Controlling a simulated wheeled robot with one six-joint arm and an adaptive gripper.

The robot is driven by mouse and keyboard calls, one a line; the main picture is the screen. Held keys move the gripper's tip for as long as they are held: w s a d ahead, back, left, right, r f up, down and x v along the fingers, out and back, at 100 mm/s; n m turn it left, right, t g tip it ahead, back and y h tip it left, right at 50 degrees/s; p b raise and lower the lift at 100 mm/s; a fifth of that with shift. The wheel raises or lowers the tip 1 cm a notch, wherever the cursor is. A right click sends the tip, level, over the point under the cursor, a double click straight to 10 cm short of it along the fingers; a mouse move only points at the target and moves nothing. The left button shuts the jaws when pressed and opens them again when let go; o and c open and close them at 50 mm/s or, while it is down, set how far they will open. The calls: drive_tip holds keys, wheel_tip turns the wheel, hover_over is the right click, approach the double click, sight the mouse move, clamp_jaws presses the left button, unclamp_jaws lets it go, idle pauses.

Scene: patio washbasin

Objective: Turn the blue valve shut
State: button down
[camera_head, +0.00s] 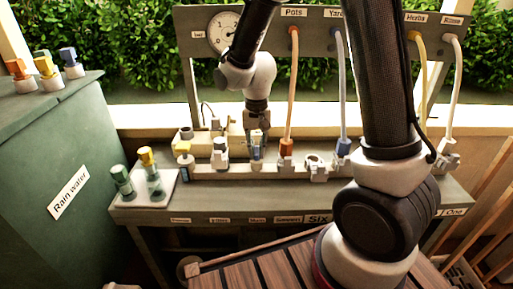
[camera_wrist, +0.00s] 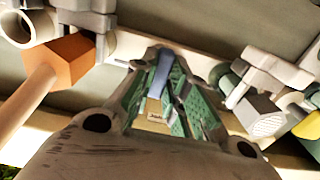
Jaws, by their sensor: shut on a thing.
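The blue valve (camera_head: 256,153) sits on the pipe row of the bench, partly hidden by my gripper (camera_head: 257,130) just above it. In the wrist view its narrow blue handle (camera_wrist: 160,73) lies between the green pads of my gripper (camera_wrist: 161,98). My gripper points down and is shut on the handle. The valve's lower body is mostly hidden.
An orange hose connector (camera_head: 286,147) stands close to the right, also large in the wrist view (camera_wrist: 74,58). A grey-green fitting (camera_head: 219,158) stands close to the left. A white tray (camera_head: 160,199) holds green and yellow-topped pieces. A hose board (camera_head: 270,45) rises behind.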

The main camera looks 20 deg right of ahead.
sight(256, 150)
idle(0.4)
drive_tip(key=c, duration=1.4)
unclamp_jaws()
drive_tip(key=shift+r, duration=0.1)
wheel_tip(256, 150, up, 12)
drive_tip(key=shift+f, duration=0.1)
